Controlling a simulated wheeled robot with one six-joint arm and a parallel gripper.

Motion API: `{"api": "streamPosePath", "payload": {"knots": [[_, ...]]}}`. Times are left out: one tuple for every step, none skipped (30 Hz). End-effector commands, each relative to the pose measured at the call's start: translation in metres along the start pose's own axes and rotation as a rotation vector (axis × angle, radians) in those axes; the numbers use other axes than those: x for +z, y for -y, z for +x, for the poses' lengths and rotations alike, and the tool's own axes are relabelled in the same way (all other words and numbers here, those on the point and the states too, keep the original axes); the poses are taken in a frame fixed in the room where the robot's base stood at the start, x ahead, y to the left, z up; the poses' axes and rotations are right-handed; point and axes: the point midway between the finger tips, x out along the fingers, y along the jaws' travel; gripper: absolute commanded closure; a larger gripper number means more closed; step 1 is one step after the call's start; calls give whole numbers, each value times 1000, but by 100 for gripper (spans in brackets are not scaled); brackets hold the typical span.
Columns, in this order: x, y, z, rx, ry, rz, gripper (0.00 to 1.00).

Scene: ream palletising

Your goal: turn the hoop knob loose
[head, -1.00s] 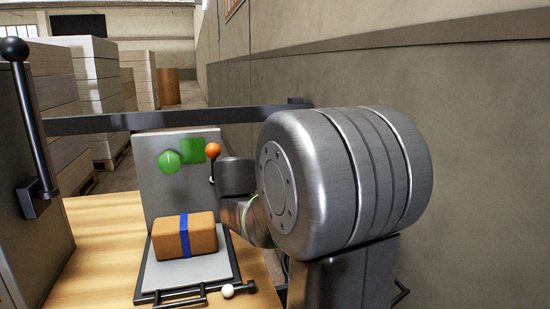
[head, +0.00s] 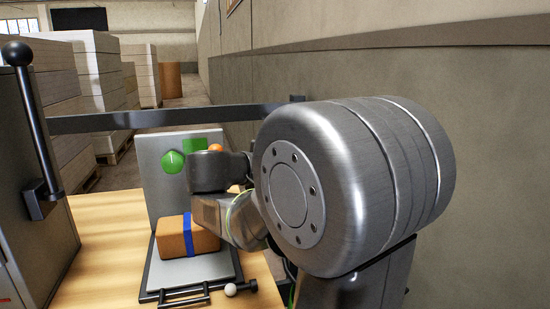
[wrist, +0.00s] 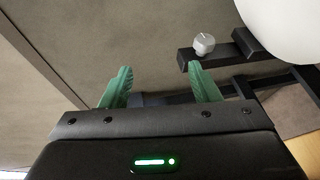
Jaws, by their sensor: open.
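In the wrist view, a small pale grey knob (wrist: 204,44) sits on a dark bar (wrist: 222,54), beyond and right of my gripper. I cannot tell for sure that it is the hoop knob. My gripper (wrist: 159,84) has two green fingers spread apart, with nothing between them. An orange ball (head: 216,147) shows just above my wrist.
A brown pack with a blue band (head: 176,238) lies at the plate's foot. A white ball (head: 230,290) sits by a black frame (head: 183,296) in front. A long black bar (head: 130,120) crosses behind. A grey cabinet with a black lever (head: 30,120) stands left; a wall rises right.

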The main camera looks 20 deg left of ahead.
Motion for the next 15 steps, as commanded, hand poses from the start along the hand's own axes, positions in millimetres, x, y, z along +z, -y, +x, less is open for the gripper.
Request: {"api": "streamPosePath", "payload": {"knots": [[0,-2,-4,0,-2,0,44],[0,-3,-6,1,-1,0,44],[0,-4,-9,1,-1,0,44],[0,-5,-11,1,-1,0,44],[0,-5,-13,0,-2,0,44],[0,-6,-16,0,-2,0,44],[1,-7,-17,0,-1,0,44],[1,-7,-19,0,0,0,44],[1,-8,-22,0,-1,0,44],[1,-9,-24,0,-1,0,44],[1,-9,-26,-1,-2,0,44],[2,-10,-29,0,-2,0,44],[2,-11,-31,0,-1,0,44],[2,-12,-32,0,0,0,44],[2,-12,-35,0,-1,0,44]]}}
